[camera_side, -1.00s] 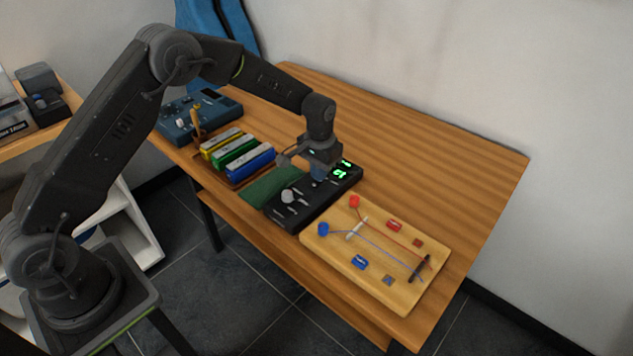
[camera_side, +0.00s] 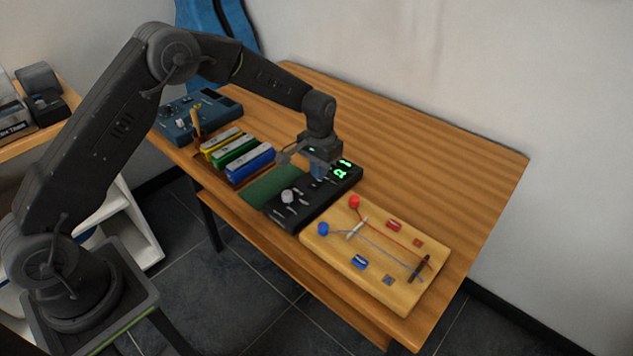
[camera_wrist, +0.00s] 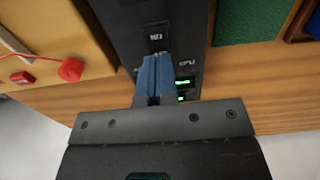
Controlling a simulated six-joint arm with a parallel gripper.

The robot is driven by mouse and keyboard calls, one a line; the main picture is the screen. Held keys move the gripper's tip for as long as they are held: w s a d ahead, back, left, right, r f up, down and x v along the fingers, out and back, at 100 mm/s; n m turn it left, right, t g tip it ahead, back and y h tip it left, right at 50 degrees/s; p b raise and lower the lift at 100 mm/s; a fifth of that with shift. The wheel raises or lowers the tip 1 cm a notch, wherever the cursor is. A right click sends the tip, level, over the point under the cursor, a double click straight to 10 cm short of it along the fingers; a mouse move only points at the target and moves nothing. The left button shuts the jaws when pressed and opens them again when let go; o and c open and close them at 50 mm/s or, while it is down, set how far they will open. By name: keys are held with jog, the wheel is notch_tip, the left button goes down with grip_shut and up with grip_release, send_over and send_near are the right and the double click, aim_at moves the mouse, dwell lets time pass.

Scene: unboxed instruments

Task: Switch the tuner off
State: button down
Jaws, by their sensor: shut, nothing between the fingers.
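The tuner appears to be the black box (camera_side: 300,212) on the table, with lit green characters (camera_side: 341,170) at its far end. A round grey knob (camera_side: 288,196) and several small levers show on its top. In the wrist view the black box (camera_wrist: 140,15) runs up the picture, with a small dark part with white marks (camera_wrist: 156,38) just beyond my fingertips. My gripper (camera_side: 318,176) is over the far half of the box. Its blue fingers are shut and empty in the wrist view (camera_wrist: 157,60), and they hide part of the box top. I cannot tell whether they touch it.
A wooden board (camera_side: 340,261) with red and blue parts and wires lies right of the box. A green cloth (camera_side: 273,187) and yellow, green and blue harmonica-like blocks (camera_side: 249,162) lie left. A blue device (camera_side: 190,120) stands at the back left. The table's far right is clear.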

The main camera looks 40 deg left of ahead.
jog(key=shift+r, duration=2.75)
jog(key=shift+r, duration=0.15)
jog(key=s+r+t, duration=0.3)
jog(key=s+r, duration=1.1)
jog(key=r, duration=0.3)
jog(key=s+r+t, duration=0.1)
jog(key=s+t, duration=0.1)
jog(key=s, duration=1.6)
jog(key=shift+s+a+r+t, duration=0.25)
jog(key=shift+a+t, duration=0.05)
jog(key=shift+a, duration=0.1)
jog(key=shift+w, duration=0.1)
